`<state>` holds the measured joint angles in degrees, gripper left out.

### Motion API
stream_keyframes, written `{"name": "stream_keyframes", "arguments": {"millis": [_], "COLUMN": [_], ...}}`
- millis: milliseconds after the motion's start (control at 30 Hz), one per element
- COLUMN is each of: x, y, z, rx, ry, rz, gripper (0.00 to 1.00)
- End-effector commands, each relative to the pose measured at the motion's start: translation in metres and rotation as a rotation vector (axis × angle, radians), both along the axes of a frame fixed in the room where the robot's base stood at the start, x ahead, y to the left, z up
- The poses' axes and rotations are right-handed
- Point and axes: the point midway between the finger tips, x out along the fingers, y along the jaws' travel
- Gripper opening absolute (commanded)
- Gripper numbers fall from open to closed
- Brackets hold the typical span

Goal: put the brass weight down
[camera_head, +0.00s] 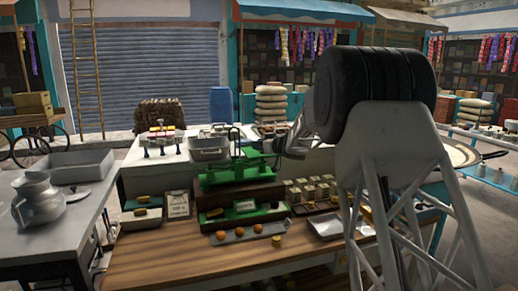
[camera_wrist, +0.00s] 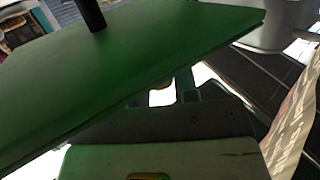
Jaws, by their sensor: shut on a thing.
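My gripper (camera_head: 278,148) is at the right side of the green balance scale (camera_head: 238,176), about level with its upper parts. A large green plate of the scale (camera_wrist: 130,65) covers much of that view and hides the rest. I cannot tell whether the weight touches anything below it. In the head view the held weight is too small to make out.
Several small boxes stand right of the scale. The wooden counter front (camera_head: 190,265) is clear.

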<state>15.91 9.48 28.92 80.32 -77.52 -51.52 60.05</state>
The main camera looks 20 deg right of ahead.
Motion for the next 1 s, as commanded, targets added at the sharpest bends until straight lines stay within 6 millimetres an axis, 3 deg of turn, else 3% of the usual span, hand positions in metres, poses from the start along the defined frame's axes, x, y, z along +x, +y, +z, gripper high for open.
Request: {"name": "stream_keyframes", "arguments": {"millis": [167, 600, 633, 767, 800, 1000], "x": [0.0, 0.0, 0.0, 0.0, 0.0, 0.0], "y": [0.0, 0.0, 0.0, 0.0, 0.0, 0.0], "z": [-0.012, -0.015, -0.016, -0.015, -0.015, -0.015], "rx": [0.0, 0.001, 0.001, 0.001, 0.001, 0.001], "ry": [-0.001, -0.001, -0.001, -0.001, -0.001, -0.001], "rz": [0.0, 0.0, 0.0, 0.0, 0.0, 0.0], "gripper": [0.03, 0.03, 0.29, 0.49, 0.53, 0.53]}}
